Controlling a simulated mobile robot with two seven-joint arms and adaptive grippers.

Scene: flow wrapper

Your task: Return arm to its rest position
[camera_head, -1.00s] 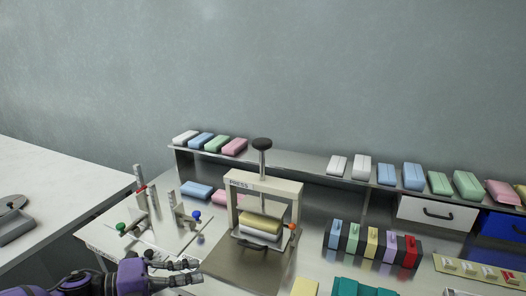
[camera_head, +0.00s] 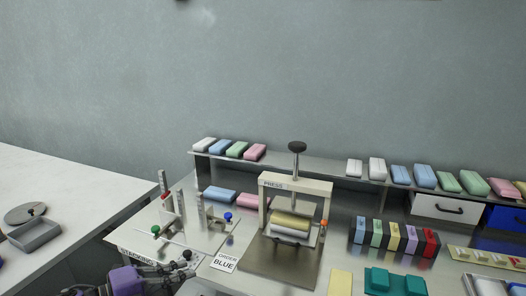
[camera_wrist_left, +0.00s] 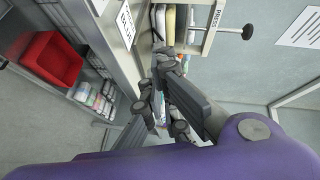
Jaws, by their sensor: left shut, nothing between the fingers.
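My left arm is purple with a dark gripper (camera_head: 188,264). It shows low at the left of the head view, over the near left edge of the bench and left of the ORDER BLUE card (camera_head: 224,262). Its fingers are shut and hold nothing. In the left wrist view the dark fingers (camera_wrist_left: 162,92) are close together, with the bench edge behind them. My right gripper is not in view.
The press (camera_head: 295,185) stands right of the gripper with a yellow and white stack inside. A fixture with upright posts (camera_head: 182,212) is behind the gripper. A white table (camera_head: 75,200) is at left. The left wrist view shows a red bin (camera_wrist_left: 50,60).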

